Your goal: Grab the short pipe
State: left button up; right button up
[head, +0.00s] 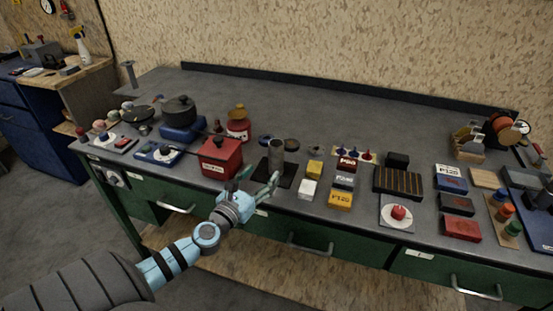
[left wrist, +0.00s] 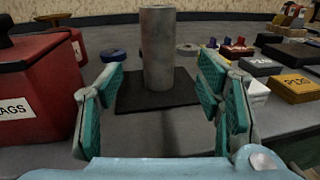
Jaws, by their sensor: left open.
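The short pipe (head: 276,157) is a grey upright cylinder standing on a dark square mat (head: 285,178) on the workbench. In the left wrist view the pipe (left wrist: 157,50) rises straight ahead, between and beyond the open fingers. My left gripper (head: 250,187) is open and empty, at the bench's front edge just short of the pipe. In the left wrist view its teal-padded fingers (left wrist: 165,98) stand wide apart, one on each side of the mat, and do not touch the pipe. My right gripper is not in view.
A red box (head: 221,160) labelled for rags stands close left of the pipe. White (head: 308,189) and yellow (head: 314,169) blocks stand close to the right. Many small items cover the bench to both sides. The rear of the bench top (head: 300,110) is clear.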

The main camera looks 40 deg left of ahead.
aim_at(272, 160)
pick_arm(q)
jog(key=w, duration=0.3)
jog(key=w+a, duration=0.1)
jog(key=w, duration=0.5)
jog(key=shift+w+a+f, duration=0.1)
jog(key=shift+w+a, duration=0.25)
jog(key=shift+a, duration=0.05)
jog(key=shift+s, duration=0.1)
jog(key=c, duration=1.3)
grip_shut()
jog(key=shift+r, duration=0.25)
